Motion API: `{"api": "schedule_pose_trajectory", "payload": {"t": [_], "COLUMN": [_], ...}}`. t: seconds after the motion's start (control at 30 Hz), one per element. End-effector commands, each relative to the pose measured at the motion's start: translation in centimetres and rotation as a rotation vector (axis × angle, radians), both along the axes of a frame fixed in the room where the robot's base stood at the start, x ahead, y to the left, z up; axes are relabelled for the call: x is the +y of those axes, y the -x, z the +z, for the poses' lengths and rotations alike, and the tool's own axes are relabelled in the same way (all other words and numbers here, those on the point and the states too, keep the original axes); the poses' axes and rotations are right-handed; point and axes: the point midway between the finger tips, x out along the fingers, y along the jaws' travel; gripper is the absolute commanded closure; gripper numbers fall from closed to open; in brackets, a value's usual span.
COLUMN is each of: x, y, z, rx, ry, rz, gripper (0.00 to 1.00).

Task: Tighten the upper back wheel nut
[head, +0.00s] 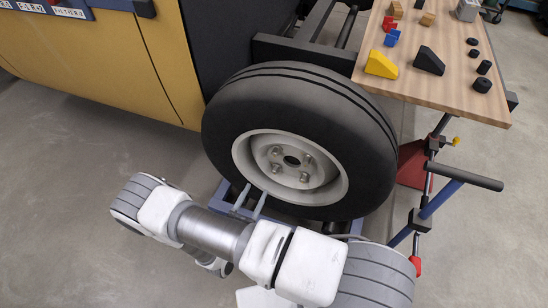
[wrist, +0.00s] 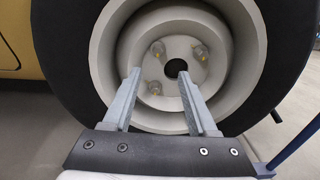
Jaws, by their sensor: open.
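The black-tyred wheel (head: 222,115) stands upright with its pale rim facing me. In the head view its hub carries an upper left nut (head: 275,151), an upper right nut (head: 306,158), a lower left nut (head: 277,168) and a lower right nut (head: 304,177). The pictures do not settle which upper nut is the back one. My gripper (head: 252,198) is open and empty, at the wheel's lower left. In the wrist view its fingers (wrist: 158,72) point at the hub, below the upper left nut (wrist: 157,47) and upper right nut (wrist: 200,51). The lower right nut is hidden there.
A wooden worktop (head: 450,95) with coloured blocks and black pieces stands at the upper right. A yellow panelled body (head: 110,65) is at the left. A red-and-blue stand (head: 440,195) is right of the wheel. Floor at the left is clear.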

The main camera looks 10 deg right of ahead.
Motion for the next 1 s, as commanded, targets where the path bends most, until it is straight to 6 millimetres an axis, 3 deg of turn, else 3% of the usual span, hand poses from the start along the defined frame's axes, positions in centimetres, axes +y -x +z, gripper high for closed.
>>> {"api": "schedule_pose_trajectory", "payload": {"t": [0.27,0.8,1.0], "x": [-1.1,-7.5,-9.0], "y": [-1.5,-11.0,-13.4], "z": [-0.9,-1.0,-0.9], "rx": [0.005,0.004,0.005], "ry": [0.013,0.010,0.011], "rz": [0.024,0.021,0.023], "gripper": [0.42,0.42,0.42]}}
